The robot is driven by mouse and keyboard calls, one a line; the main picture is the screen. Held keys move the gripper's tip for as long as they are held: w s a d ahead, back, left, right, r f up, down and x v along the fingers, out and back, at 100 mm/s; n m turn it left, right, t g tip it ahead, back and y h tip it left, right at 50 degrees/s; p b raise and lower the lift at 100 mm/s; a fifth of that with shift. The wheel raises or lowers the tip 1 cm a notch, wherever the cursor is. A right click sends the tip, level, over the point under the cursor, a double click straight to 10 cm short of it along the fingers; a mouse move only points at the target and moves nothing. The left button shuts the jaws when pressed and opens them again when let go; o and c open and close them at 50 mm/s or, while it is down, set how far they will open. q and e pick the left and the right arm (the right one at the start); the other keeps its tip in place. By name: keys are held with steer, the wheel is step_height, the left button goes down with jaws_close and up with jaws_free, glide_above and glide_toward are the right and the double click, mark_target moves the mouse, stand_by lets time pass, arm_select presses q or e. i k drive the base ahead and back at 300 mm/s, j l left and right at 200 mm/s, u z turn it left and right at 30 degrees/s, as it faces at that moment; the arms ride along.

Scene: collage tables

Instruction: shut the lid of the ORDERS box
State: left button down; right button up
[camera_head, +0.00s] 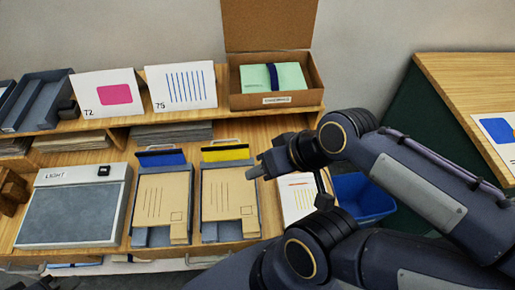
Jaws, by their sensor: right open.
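A brown cardboard box (318,97) sits at the back of the upper shelf. Its lid (268,25) stands upright, open, at the rear. A small white label is on its front, its text too small to read. A pale green bundle (290,76) with a dark blue band lies inside. My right gripper (256,172) is open, in front of and below the box, apart from it, near the envelope trays. A dark part at the lower left edge appears to be my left gripper (48,283), mostly cut off; its jaws cannot be made out.
Cards marked 72 (107,93) and 75 (181,87) stand left of the box. Two trays with tan envelopes (162,205) and a LIGHT board (70,212) lie on the lower surface. A blue bin (362,198) stands behind my arm. A second table (470,80) is at right.

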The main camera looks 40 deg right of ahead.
mark_target(249, 25)
steer(key=z, duration=1.35)
